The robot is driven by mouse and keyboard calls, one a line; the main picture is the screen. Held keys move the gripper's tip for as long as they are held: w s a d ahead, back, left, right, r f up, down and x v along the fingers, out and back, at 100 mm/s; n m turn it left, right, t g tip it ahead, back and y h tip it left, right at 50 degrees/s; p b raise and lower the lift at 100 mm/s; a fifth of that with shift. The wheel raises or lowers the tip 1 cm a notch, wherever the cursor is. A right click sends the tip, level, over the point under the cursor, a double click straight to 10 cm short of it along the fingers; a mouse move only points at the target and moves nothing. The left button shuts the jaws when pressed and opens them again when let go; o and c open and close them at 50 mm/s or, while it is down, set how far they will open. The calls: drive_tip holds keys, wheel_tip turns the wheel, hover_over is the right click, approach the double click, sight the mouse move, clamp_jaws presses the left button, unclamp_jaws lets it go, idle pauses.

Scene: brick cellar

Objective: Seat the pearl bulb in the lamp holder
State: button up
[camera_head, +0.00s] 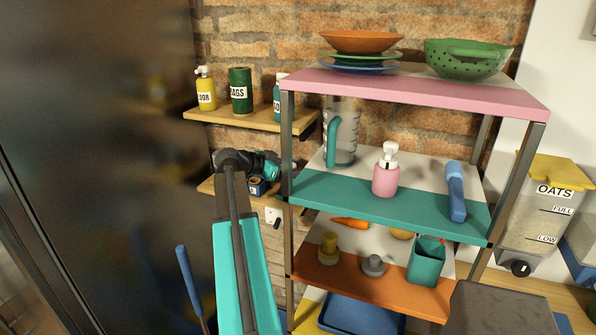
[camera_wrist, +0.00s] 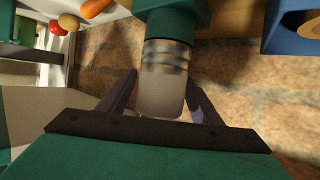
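The pearl bulb (camera_wrist: 162,93) shows in the wrist view, with its frosted glass end toward me and its banded metal cap pointing away. My gripper (camera_wrist: 161,82) has one finger along each side of the bulb, with the tips against or very close to it. It looks shut on the bulb. The green lamp holder (camera_wrist: 172,17) lies straight beyond the cap, in line with it. Part of the cap shows outside the holder; how far it reaches in is hidden. In the head view my gripper (camera_head: 250,160) is at the small lower wall shelf, where the bulb cannot be made out.
The wall shelf (camera_head: 208,187) also bears a blue box (camera_head: 258,187), seen close by in the wrist view (camera_wrist: 287,28). A rack with a teal shelf (camera_head: 390,212) stands to the right. Above is a wooden shelf (camera_head: 235,119) with a green canister (camera_head: 240,90).

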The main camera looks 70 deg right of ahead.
drive_tip(key=shift+r, duration=0.15)
drive_tip(key=b+v, duration=0.3)
drive_tip(key=v, duration=0.9)
idle(0.8)
